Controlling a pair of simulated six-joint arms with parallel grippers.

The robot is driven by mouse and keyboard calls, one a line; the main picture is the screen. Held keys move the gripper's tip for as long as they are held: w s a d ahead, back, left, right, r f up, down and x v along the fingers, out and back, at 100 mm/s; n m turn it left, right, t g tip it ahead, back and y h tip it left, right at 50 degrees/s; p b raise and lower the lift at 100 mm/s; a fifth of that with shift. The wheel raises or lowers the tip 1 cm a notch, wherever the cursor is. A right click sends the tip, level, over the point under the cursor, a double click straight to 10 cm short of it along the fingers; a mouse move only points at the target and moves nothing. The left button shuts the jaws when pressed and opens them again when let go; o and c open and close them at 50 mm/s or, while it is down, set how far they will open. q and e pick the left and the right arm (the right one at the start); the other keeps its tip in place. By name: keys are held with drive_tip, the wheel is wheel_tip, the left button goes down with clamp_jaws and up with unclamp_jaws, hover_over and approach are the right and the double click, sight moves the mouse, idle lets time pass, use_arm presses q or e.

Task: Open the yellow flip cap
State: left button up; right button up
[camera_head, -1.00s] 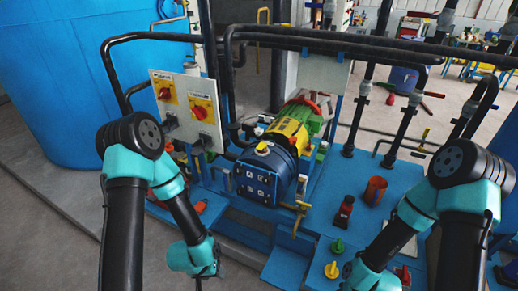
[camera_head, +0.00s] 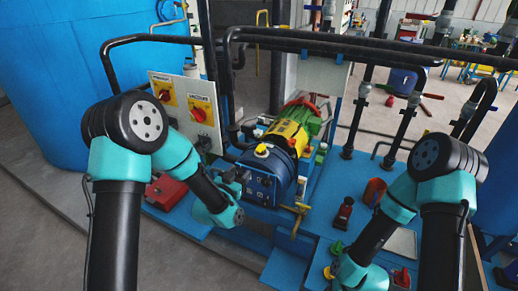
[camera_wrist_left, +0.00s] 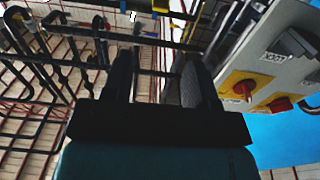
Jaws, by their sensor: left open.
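The yellow flip cap (camera_head: 262,150) sits on top of the blue pump housing (camera_head: 264,186) in the middle of the head view. It looks closed, but it is too small to be sure. My left gripper (camera_head: 233,180) is at the left side of the housing, lower than the cap and apart from it. In the left wrist view, the left gripper (camera_wrist_left: 156,80) has its two dark fingers spread with nothing between them. The cap cannot be made out clearly there. My right arm reaches down to the bottom edge of the head view, and its gripper is out of frame.
A panel with red and yellow switches (camera_head: 184,105) stands left of the pump. Black pipes (camera_head: 330,40) cross behind it. A yellow-green motor (camera_head: 296,128) adjoins the pump.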

sight(261, 148)
use_arm(q)
drive_tip(key=x, duration=1.7)
drive_tip(key=shift+w+d, duration=0.1)
drive_tip(key=shift+w, duration=0.1)
drive_tip(key=c, duration=0.8)
